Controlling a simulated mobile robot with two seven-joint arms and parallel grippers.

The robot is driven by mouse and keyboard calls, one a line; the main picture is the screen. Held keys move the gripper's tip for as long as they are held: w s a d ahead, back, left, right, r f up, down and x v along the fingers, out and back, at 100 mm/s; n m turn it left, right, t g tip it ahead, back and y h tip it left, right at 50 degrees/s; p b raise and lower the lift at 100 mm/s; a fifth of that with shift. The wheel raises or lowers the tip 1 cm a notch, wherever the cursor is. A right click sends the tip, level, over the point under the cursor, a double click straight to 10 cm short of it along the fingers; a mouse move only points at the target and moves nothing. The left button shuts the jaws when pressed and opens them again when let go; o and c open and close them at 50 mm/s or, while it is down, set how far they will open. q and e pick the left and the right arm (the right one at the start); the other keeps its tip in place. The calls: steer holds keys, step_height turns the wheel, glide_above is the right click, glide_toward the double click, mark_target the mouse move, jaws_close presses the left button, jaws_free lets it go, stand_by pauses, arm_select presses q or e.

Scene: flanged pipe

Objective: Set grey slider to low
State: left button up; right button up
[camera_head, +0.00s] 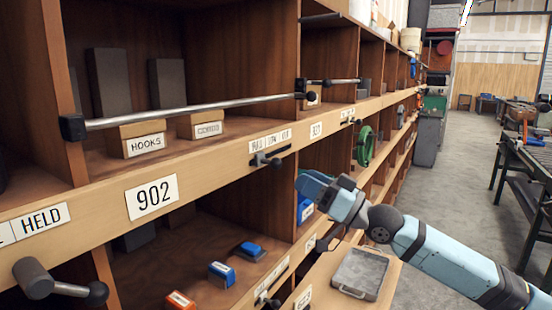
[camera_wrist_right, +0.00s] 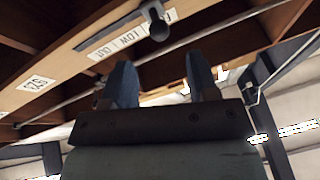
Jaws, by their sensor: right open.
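A dark grey slider knob (camera_head: 264,159) sits in a slot on the wooden shelf edge in the head view, below a white three-part label strip (camera_head: 270,141). The words there are too small to read surely. In the right wrist view a dark knob (camera_wrist_right: 157,26) sits beside a label strip (camera_wrist_right: 125,37) on which LOW shows in the middle; the knob covers part of the strip's right end. I cannot tell whether both views show the same slider. My right gripper (camera_head: 312,183) is in front of the shelves, right of and lower than that slider. Its fingers (camera_wrist_right: 160,78) are apart and empty.
A metal rail (camera_head: 190,113) crosses the upper compartment, in front of small boxes. Another dark handle (camera_head: 62,287) sticks out at lower left. A grey tray (camera_head: 360,272) rests on a wooden surface below my right arm. The aisle floor (camera_head: 458,170) is clear.

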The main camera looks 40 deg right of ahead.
mark_target(276, 163)
steer(key=shift+p+x, duration=1.45)
steer(key=shift+x, duration=2.75)
jaws_close()
